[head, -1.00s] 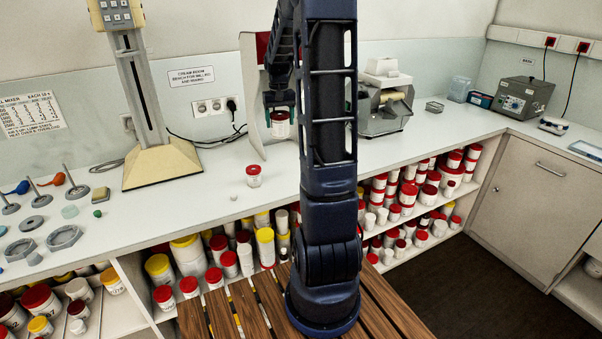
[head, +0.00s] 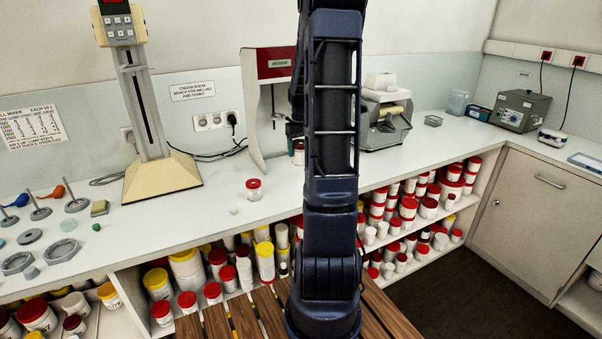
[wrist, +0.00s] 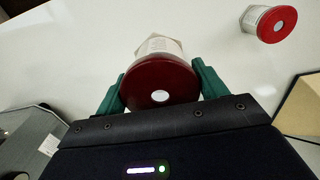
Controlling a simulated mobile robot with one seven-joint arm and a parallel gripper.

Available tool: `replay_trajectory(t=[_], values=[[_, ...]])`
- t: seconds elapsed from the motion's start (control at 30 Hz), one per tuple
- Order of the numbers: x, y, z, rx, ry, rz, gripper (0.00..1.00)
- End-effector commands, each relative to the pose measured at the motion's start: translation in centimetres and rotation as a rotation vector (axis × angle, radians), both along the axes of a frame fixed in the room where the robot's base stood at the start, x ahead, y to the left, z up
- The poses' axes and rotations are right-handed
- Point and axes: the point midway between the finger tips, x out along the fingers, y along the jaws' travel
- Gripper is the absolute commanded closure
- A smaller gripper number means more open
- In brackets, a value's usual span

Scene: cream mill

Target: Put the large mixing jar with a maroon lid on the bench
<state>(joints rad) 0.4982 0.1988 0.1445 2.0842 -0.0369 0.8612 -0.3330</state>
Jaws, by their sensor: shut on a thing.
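The large mixing jar with a maroon lid (wrist: 158,82) is between the green fingers of my gripper (wrist: 160,72) in the wrist view. The gripper is shut on it, lid toward the camera, with the pale labelled body beyond. In the head view, the jar (head: 298,155) shows only partly beside my arm, below a green finger, over the rear part of the bench (head: 220,222). My arm hides most of the gripper and jar there. I cannot tell whether the jar's base touches the bench.
A smaller red-lidded jar (head: 254,189) stands on the bench; a red-lidded jar also shows in the wrist view (wrist: 272,22). A red-and-white machine (head: 257,110) stands left of the held jar, a grey machine (head: 383,115) right. Bench space around the small jar is clear.

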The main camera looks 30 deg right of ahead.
Motion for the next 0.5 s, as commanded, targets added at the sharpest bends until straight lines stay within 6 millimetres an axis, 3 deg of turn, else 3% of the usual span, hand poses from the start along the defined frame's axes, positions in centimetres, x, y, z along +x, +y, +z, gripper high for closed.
replay_trajectory(t=[0.2,0.5], values=[[0.0,0.0,-4.4,0.002,0.002,-0.001,0.54],[0.0,0.0,-6.6,0.001,0.001,-0.001,0.54]])
